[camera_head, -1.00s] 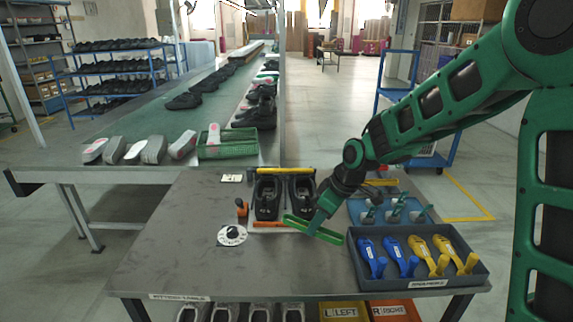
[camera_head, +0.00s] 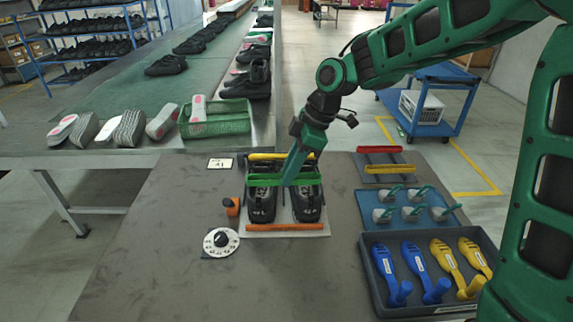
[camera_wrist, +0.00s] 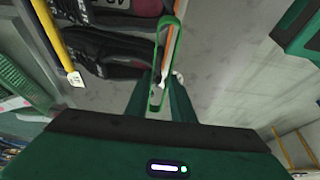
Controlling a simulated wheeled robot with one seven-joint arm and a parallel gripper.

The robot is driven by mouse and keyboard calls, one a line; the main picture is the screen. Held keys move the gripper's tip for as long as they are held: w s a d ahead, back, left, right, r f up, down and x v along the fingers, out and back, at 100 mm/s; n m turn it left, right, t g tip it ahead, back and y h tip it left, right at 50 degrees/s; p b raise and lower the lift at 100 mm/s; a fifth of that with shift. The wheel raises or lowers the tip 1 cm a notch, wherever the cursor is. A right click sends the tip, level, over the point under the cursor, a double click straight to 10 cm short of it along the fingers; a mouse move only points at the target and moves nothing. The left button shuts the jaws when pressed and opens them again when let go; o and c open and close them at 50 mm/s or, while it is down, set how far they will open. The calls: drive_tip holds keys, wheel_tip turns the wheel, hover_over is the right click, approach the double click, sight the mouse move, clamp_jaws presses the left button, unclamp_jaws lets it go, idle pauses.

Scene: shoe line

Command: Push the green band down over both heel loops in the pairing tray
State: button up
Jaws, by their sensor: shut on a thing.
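A pair of black shoes, left (camera_head: 262,206) and right (camera_head: 306,206), sits side by side in the pale pairing tray (camera_head: 285,235). The tray has a yellow bar (camera_head: 268,156) at its back and an orange bar (camera_head: 285,227) at its front. My gripper (camera_head: 288,180) is shut on the green band (camera_head: 262,180), which lies crosswise above the rear part of both shoes. In the wrist view the band (camera_wrist: 158,90) shows as a long narrow loop between my fingers. The heel loops are hidden, and I cannot tell whether the band touches them.
An orange-handled piece (camera_head: 232,206) and a round white dial (camera_head: 221,242) stand left of the tray. To the right are a mat with red and yellow bars (camera_head: 384,168), a blue mat with several pieces (camera_head: 440,214) and a dark tool tray (camera_head: 375,290). Front table is clear.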

drive_tip(key=shift+a+f, duration=0.1)
drive_tip(key=shift+f, duration=2.45)
drive_tip(key=shift+f, duration=0.65)
clamp_jaws()
drive_tip(key=o, duration=1.1)
unclamp_jaws()
drive_tip(key=shift+r, duration=0.1)
drive_tip(key=shift+r, duration=4.45)
